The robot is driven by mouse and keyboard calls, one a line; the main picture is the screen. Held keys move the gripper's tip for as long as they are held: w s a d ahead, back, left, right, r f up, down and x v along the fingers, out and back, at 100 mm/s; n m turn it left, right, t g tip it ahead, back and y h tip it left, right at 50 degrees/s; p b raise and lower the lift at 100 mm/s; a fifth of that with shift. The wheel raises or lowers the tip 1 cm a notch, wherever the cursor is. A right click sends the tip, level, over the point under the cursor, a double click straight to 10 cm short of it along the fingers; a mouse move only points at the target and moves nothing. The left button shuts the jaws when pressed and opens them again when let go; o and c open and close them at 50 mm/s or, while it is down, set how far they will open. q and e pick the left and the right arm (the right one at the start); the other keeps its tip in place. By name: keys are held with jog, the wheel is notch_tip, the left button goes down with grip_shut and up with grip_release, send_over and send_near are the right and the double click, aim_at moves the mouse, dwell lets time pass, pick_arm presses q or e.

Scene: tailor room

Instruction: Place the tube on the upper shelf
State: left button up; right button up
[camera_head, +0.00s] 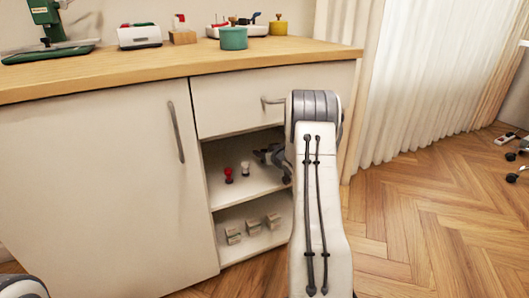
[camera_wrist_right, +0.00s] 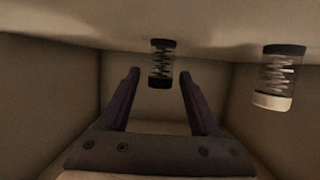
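In the head view, my right gripper (camera_head: 272,156) is at the mouth of the upper open shelf (camera_head: 260,183), partly hidden by my own arm. In the right wrist view, its two fingers (camera_wrist_right: 159,74) are spread apart. A small clear tube (camera_wrist_right: 160,64) with a dark cap and a coiled pattern shows between the fingertips, with a gap on each side. I cannot tell how far beyond the tips it is. A second tube (camera_wrist_right: 278,80) with a dark end and a pale end is to the right. My left gripper is out of view.
Small red (camera_head: 228,175) and white (camera_head: 245,169) items stand on the upper shelf. Several small boxes (camera_head: 253,227) stand on the lower shelf. A closed drawer (camera_head: 235,104) is above, and a closed door (camera_head: 110,190) is to the left. The countertop (camera_head: 150,67) holds sewing items.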

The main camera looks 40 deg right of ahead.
jog(key=shift+r, duration=0.25)
jog(key=p+v, duration=0.5)
jog(key=v, duration=0.5)
jog(key=shift+s+r, duration=0.2)
jog(key=shift+s, duration=0.15)
jog(key=shift+s+a, duration=0.25)
jog(key=shift+s, duration=0.35)
jog(key=shift+r, duration=0.1)
